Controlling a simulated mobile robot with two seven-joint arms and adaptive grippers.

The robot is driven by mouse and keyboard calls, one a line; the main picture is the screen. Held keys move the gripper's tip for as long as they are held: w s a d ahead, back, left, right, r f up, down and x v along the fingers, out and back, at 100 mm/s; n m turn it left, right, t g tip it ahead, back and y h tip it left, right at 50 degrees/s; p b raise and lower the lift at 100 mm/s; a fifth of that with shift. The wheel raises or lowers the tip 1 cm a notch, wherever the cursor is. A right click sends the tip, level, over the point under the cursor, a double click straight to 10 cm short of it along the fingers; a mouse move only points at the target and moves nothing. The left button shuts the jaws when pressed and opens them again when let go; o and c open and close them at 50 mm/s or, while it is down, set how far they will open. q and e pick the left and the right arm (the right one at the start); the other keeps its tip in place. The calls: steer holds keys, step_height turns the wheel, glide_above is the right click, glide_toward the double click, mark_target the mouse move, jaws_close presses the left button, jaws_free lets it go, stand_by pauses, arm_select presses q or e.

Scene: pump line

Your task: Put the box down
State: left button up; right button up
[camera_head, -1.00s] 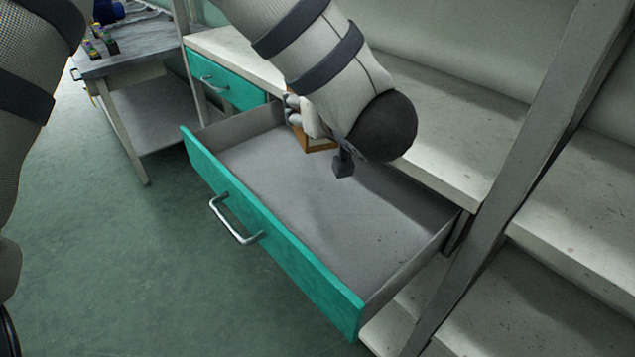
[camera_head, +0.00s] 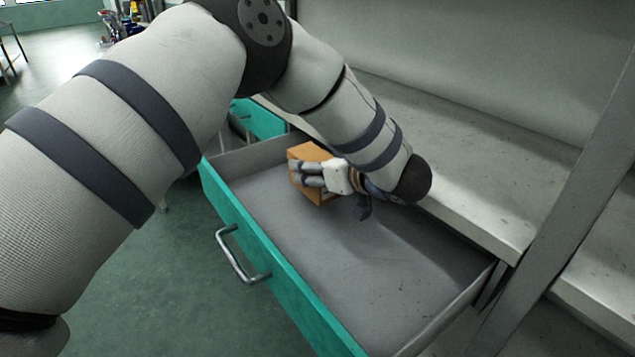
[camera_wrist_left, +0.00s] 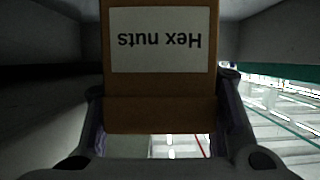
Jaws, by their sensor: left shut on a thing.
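The box is orange-brown (camera_head: 312,153) and is in or just over the far left part of the open drawer (camera_head: 350,262). My left gripper (camera_head: 312,176) is shut on it, with its fingers across the near side. In the left wrist view the box (camera_wrist_left: 160,115) fills the upper middle between the two fingers (camera_wrist_left: 160,130). Its white label reads "Hex nuts" upside down. I cannot tell whether the box touches the drawer floor. My right gripper is not in view.
The drawer has a teal front (camera_head: 270,275) with a metal handle (camera_head: 238,255). Its floor is otherwise bare. A grey worktop (camera_head: 470,180) lies behind and above it, and an upright post (camera_head: 560,215) stands at the right.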

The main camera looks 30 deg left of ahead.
mark_target(331, 201)
arm_select(q)
steer(key=shift+w+a+f, duration=0.1)
steer(key=shift+f, duration=0.9)
steer(key=shift+w+a+f, duration=0.1)
steer(key=shift+f, duration=0.9)
steer(key=o, duration=1.3)
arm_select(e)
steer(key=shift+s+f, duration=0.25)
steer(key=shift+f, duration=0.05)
arm_select(q)
steer(key=shift+r, duration=0.15)
steer(key=shift+s+d+r, duration=0.1)
steer(key=shift+d+r, duration=0.1)
steer(key=shift+r, duration=0.1)
steer(key=p+v, duration=0.1)
steer(key=v, duration=0.4)
steer(key=shift+d+r, duration=0.1)
steer(key=shift+r, duration=0.15)
steer(key=s+d, duration=0.1)
steer(key=d, duration=0.2)
steer(key=s+d, duration=0.2)
steer(key=d, duration=0.2)
steer(key=s+d+f+p, duration=0.1)
steer(key=d, duration=0.2)
steer(key=shift+s+d, duration=0.25)
steer(key=shift+s, duration=0.05)
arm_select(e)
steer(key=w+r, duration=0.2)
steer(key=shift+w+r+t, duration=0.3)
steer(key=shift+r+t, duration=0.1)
